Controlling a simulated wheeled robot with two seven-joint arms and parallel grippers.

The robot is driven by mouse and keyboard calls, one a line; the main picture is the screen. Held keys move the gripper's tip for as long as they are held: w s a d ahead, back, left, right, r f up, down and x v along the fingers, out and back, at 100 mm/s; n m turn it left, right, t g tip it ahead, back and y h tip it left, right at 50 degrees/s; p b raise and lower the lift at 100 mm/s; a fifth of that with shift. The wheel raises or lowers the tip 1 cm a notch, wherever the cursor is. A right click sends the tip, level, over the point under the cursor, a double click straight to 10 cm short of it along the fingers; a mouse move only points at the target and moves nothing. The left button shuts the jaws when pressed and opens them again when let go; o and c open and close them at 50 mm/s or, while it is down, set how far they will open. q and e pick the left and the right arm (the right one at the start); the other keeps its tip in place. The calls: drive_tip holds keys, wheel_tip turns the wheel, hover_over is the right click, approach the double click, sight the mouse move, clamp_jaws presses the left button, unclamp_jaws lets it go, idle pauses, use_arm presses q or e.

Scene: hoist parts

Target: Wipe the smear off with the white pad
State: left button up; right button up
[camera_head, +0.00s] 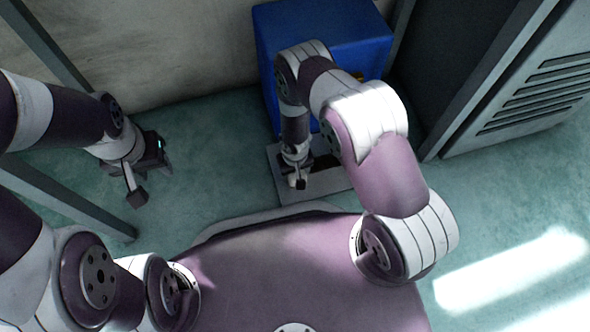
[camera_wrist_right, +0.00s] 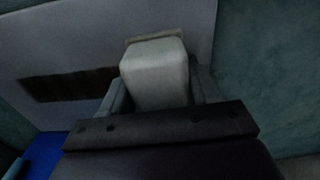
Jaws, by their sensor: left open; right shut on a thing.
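My right gripper (camera_head: 297,183) is shut on the white pad (camera_wrist_right: 155,78), a pale block with a thin tan layer at its far end. In the right wrist view the pad is between the two fingers, over the light grey plate (camera_wrist_right: 60,35). I cannot tell whether it touches the plate. The smear (camera_wrist_right: 68,86) is a dark brown band on the plate, left of the pad. My left gripper (camera_head: 137,190) is open and empty, away to the left.
A blue box (camera_head: 335,40) stands behind the plate, close to my right arm. A grey vented cabinet (camera_head: 530,90) is at the right. Grey metal posts (camera_head: 70,205) stand at the left near my left arm. Green floor between the left gripper and the plate is clear.

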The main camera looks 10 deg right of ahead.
sight(314, 172)
drive_tip(key=shift+f, duration=0.2)
drive_tip(key=d, duration=0.6)
drive_tip(key=shift+w+d+r, duration=0.1)
drive_tip(key=shift+w, duration=0.05)
drive_tip(key=d, duration=0.8)
drive_tip(key=shift+w+p, duration=0.1)
drive_tip(key=shift+p, duration=0.3)
drive_tip(key=d, duration=0.7)
drive_tip(key=shift+w+d, duration=0.1)
drive_tip(key=shift+d, duration=0.05)
